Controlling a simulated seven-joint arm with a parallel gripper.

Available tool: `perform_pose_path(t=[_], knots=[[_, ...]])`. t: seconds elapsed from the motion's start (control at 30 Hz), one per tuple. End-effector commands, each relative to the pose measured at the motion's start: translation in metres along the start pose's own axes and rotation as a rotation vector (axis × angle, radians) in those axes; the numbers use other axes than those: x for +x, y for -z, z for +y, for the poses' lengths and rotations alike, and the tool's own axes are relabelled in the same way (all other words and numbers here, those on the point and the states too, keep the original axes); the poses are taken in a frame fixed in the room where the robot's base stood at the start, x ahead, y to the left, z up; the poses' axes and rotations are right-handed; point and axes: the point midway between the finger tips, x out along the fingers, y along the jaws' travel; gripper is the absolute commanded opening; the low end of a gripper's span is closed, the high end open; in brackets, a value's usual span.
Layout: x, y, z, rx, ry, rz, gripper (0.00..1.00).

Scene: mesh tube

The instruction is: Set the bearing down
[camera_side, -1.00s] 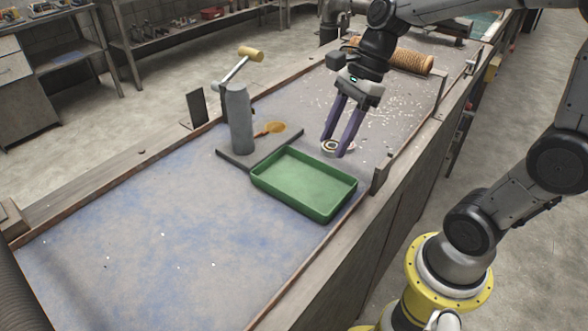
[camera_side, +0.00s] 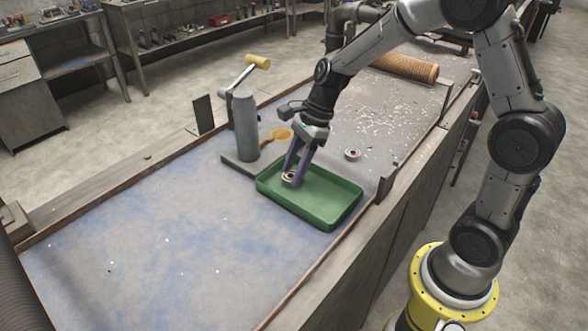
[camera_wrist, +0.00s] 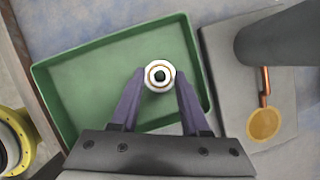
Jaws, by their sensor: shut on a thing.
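A small pale ring-shaped bearing (camera_side: 288,176) sits between the fingertips of my gripper (camera_side: 291,177), which is shut on it. In the wrist view the bearing (camera_wrist: 159,76) is seen from above, with a dark centre hole and a brownish inner ring, between the two purple-grey fingers (camera_wrist: 158,88). The gripper points down at the left part of the green tray (camera_side: 340,203). The tray's floor (camera_wrist: 80,95) lies beneath the bearing; I cannot tell whether the bearing touches it. A second bearing (camera_side: 352,154) lies on the bench just behind the tray.
A grey cylinder (camera_side: 245,130) on a flat plate stands left of the tray, with a round orange mesh disc (camera_side: 281,135) beside it. A low upright plate (camera_side: 385,190) stands right of the tray. An orange tube (camera_side: 405,67) lies farther back. The front bench is clear.

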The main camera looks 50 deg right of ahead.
Motion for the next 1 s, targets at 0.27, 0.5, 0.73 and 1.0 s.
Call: perform_pose_path(t=[0.27,0.5,0.73,1.0], knots=[[0.0034,0.0017,0.0,-0.001,0.001,0.0,0.0],[0.0065,0.003,0.0002,0.0,0.0,0.0,0.55],[0.0064,0.003,0.0002,0.0,0.0,0.0,0.76],[0.0013,0.0013,-0.0002,-0.001,0.002,0.0,0.76]])
